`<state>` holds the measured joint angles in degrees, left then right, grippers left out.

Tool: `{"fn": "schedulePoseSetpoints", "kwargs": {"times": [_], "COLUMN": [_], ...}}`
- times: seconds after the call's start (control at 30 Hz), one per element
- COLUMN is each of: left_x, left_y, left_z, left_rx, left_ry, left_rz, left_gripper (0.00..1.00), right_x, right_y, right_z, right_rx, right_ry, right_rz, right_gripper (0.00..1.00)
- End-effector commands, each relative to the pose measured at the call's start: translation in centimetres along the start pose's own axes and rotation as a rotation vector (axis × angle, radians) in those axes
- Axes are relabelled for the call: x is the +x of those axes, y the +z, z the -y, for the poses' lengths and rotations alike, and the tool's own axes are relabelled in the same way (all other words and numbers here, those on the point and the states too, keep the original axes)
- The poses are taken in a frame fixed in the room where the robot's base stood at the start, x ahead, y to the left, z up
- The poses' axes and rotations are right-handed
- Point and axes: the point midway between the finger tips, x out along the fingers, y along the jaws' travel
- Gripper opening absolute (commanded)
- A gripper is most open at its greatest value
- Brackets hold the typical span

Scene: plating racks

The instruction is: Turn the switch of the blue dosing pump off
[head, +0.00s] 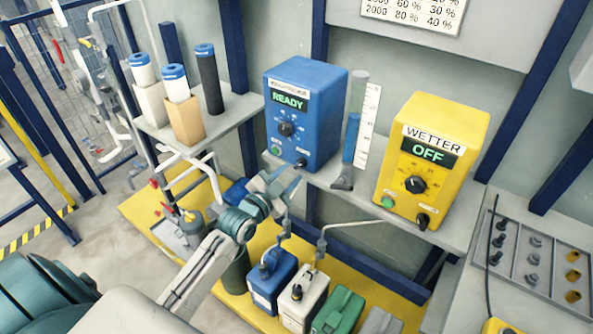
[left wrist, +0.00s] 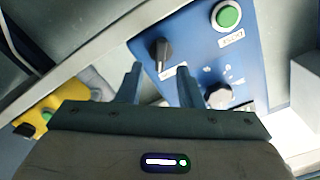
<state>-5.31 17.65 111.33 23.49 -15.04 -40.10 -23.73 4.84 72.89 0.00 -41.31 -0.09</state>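The blue dosing pump (head: 325,95) stands on the wall shelf, its display reading READY in green. Its black switch (head: 301,163) is at the lower right of the front, with a green button (head: 276,150) at lower left and a dial (head: 286,129) above. My left gripper (head: 284,181) is just below and in front of the pump, open and empty. In the left wrist view the switch (left wrist: 161,53) lies beyond and between the two spread fingertips (left wrist: 158,76), apart from them. My right gripper is not in view.
A yellow pump (head: 440,140) labelled WETTER, display OFF, stands to the right. A clear cylinder (head: 354,130) with blue liquid stands between the pumps. Bottles and filters (head: 174,84) stand at left. Canisters (head: 272,283) stand below, near my left arm.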

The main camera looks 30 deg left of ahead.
Motion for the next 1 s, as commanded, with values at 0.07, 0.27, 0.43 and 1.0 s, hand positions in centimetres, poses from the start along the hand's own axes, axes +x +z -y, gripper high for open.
{"fn": "schedulePoseSetpoints", "kwargs": {"times": [0.07,0.27,0.43,1.0], "left_x": [1.3,3.3,3.7,3.7], "left_y": [-0.1,-0.1,0.0,0.0], "left_z": [0.0,0.0,0.0,0.0], "left_rx": [-0.003,-0.001,-0.001,-0.003], "left_ry": [-0.001,0.0,0.001,0.001], "left_rz": [-0.002,0.0,0.0,0.0], "left_gripper": [0.33,0.33,0.33,0.0], "right_x": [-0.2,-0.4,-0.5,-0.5], "right_y": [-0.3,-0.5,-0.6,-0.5], "right_z": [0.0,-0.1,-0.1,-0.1], "right_rx": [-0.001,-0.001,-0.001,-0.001], "right_ry": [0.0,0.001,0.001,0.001], "right_rz": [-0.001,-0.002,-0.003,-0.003], "right_gripper": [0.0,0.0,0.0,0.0]}}
